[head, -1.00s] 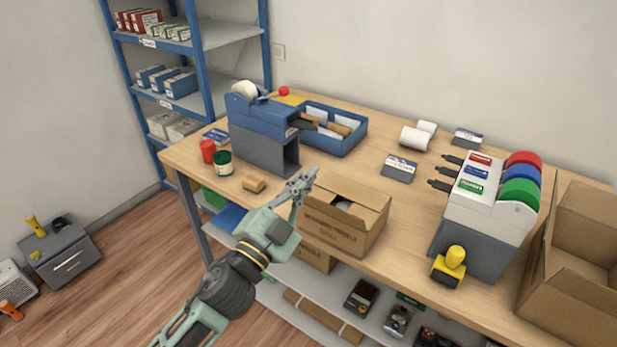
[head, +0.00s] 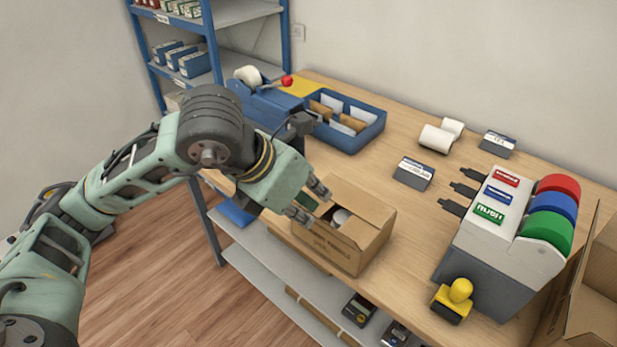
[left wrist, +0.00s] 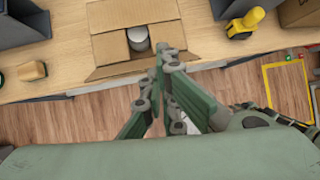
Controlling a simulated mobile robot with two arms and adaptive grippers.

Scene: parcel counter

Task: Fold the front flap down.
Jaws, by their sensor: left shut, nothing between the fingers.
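The brown carton (head: 335,243) stands near the front edge of the counter, with printing on its front wall. It also shows in the left wrist view (left wrist: 108,47). Its side and back flaps lie inward, leaving a gap with a white cylindrical item (left wrist: 137,38) inside. The front flap (left wrist: 110,70) shows as a narrow strip sticking outward along the near edge; its exact tilt I cannot tell. My left gripper (head: 312,203) is shut and empty at the carton's front side. In the left wrist view its fingertips (left wrist: 168,58) overlap the front flap's right part; contact is unclear. My right gripper is out of view.
A blue tray (head: 372,132) with envelopes stands behind the carton. Small dark boxes (head: 413,173) and white rolls (head: 438,138) lie farther back. Bare counter lies right of the carton.

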